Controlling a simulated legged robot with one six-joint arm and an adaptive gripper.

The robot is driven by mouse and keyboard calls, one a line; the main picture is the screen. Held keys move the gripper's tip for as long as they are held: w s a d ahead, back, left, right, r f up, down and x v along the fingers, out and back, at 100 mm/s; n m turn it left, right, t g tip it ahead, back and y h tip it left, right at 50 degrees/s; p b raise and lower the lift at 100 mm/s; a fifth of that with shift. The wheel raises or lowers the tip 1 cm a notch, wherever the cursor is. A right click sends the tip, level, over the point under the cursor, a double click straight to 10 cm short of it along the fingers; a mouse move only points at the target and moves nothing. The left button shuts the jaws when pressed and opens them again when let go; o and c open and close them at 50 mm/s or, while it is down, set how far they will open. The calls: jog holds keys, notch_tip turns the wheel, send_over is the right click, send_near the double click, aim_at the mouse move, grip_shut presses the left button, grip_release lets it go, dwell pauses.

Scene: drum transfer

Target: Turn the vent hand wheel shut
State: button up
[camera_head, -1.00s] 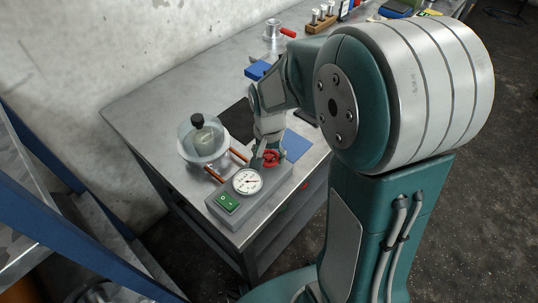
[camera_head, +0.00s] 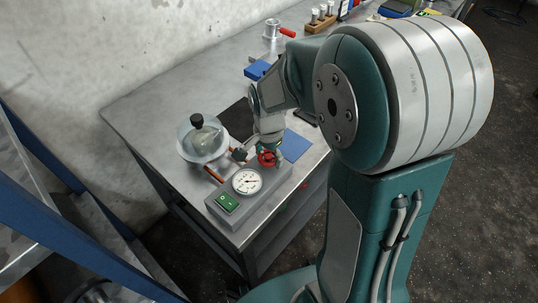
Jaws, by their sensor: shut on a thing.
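The red vent hand wheel (camera_head: 267,159) sits at the right end of a grey box (camera_head: 232,207) on the metal bench. My gripper (camera_head: 262,154) reaches down onto the wheel from above and is shut on it. The fingers partly hide the wheel, so how far it is turned cannot be told. A round dial gauge (camera_head: 246,182) with a white face and a green switch (camera_head: 228,203) are on the same box, left of the wheel.
A clear domed vessel with a black knob (camera_head: 197,121) stands just left of my gripper. Orange-brown tubes (camera_head: 213,173) run from it towards the box. A blue mat (camera_head: 295,146) lies to the right. A red-handled metal fitting (camera_head: 271,29) and a blue block (camera_head: 257,69) stand farther back.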

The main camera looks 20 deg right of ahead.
aim_at(267, 156)
jog(key=shift+s+f, duration=0.1)
jog(key=o, duration=1)
jog(key=shift+a, duration=0.1)
notch_tip(267, 156, up, 12)
jog(key=shift+a, duration=0.1)
